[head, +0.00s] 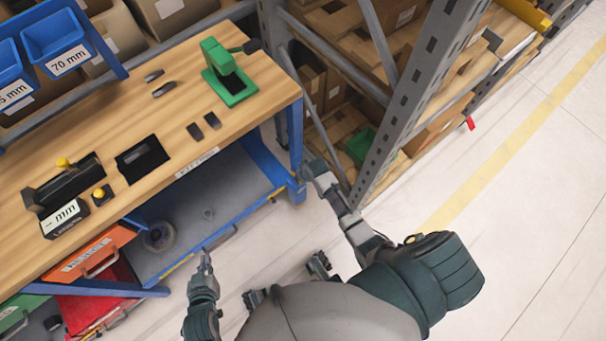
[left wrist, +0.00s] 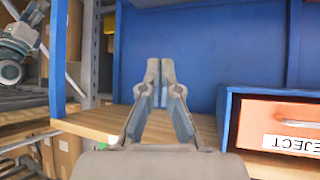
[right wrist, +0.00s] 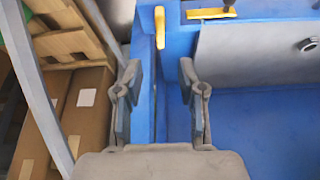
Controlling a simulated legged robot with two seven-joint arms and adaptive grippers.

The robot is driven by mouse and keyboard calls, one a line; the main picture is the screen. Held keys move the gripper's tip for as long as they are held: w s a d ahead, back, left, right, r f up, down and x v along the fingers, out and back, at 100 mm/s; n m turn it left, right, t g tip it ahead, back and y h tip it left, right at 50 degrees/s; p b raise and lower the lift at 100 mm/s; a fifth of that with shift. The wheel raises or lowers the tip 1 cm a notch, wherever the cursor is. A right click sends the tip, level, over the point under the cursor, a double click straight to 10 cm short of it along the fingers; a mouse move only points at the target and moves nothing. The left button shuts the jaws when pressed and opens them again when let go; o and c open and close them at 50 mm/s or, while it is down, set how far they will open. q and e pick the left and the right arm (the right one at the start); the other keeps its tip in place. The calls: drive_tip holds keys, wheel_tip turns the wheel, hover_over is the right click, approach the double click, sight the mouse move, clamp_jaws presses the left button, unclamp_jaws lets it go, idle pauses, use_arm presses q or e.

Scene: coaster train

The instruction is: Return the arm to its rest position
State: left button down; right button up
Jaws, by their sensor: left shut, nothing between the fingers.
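My left gripper (head: 206,262) is at the lower middle of the head view, just off the front edge of the workbench (head: 95,222). In the left wrist view its fingers (left wrist: 160,70) meet at the tips with nothing between them. Blue panels and a wooden surface lie beyond. My right gripper (head: 314,170) is near the bench's blue corner leg in the head view. In the right wrist view its fingers (right wrist: 160,95) stand wide apart and empty, in front of blue framework. I see no object held by either gripper.
A green fixture (head: 229,84) and several small dark pieces lie on the bench. An orange reject drawer (head: 88,257) and a lower blue shelf sit under it. A metal rack (head: 415,90) with cartons stands right of the bench. The floor at right (head: 540,190) is clear.

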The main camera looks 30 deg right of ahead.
drive_tip(key=shift+s+r, duration=0.2)
drive_tip(key=shift+r, duration=0.2)
use_arm(q)
drive_tip(key=s+a+f+g+y+p, duration=0.1)
drive_tip(key=s+f+g+p, duration=0.3)
drive_tip(key=f, duration=0.7)
drive_tip(key=s+a+f+g+y+p, duration=0.1)
drive_tip(key=s+a+f+g+p, duration=0.2)
drive_tip(key=s+f+p, duration=0.4)
drive_tip(key=s+f+g, duration=0.1)
drive_tip(key=s+f, duration=0.3)
drive_tip(key=f, duration=0.1)
drive_tip(key=shift+s+a+p, duration=0.3)
drive_tip(key=shift+s+p, duration=0.05)
use_arm(e)
drive_tip(key=s+a+f+g, duration=0.1)
drive_tip(key=s+f, duration=0.1)
drive_tip(key=s, duration=1.4)
drive_tip(key=s+a+f+n+g, duration=0.1)
drive_tip(key=s+a+f, duration=0.1)
drive_tip(key=s, duration=1.5)
drive_tip(key=shift+s+g, duration=0.15)
drive_tip(key=shift+g, duration=0.25)
